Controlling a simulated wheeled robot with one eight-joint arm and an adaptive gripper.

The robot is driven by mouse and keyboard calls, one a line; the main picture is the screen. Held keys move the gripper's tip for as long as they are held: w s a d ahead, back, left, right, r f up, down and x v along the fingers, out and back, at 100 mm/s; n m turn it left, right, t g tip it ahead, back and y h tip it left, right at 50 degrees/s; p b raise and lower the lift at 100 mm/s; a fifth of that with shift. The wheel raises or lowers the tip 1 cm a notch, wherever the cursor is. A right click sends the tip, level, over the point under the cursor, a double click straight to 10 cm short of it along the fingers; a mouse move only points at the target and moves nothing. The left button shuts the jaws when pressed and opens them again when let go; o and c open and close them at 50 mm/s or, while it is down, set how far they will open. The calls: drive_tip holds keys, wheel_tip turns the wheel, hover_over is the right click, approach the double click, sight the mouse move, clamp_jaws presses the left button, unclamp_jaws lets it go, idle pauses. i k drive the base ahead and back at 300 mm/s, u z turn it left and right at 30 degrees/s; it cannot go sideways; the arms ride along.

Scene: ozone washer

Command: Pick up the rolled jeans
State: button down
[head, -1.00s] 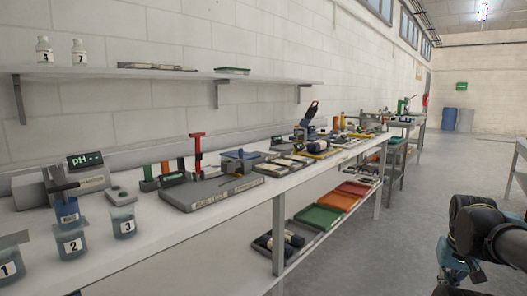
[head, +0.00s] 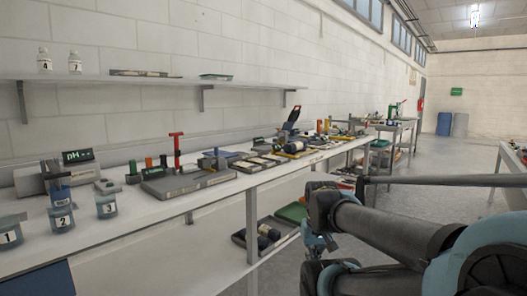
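A dark blue roll with a pale band (head: 294,147), which looks like rolled jeans, lies on the long white bench (head: 115,240), among trays and tools. More dark rolls (head: 268,232) lie in a grey tray on the shelf under the bench. Which roll is meant cannot be told. The end of my arm (head: 318,238) is at the lower middle right, in front of the bench and apart from the roll on top in the picture. My gripper's fingers cannot be made out, and nothing held is visible.
Numbered jars (head: 61,219), a pH meter (head: 76,170) and a red-handled stand (head: 177,152) occupy the near bench. A green tray (head: 292,212) is on the lower shelf. A wall shelf (head: 130,80) hangs above. Another table (head: 513,182) stands at the right, with open floor between.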

sight(298, 146)
drive_tip(key=u, duration=0.05)
drive_tip(key=i, duration=1)
drive_tip(key=z, duration=0.05)
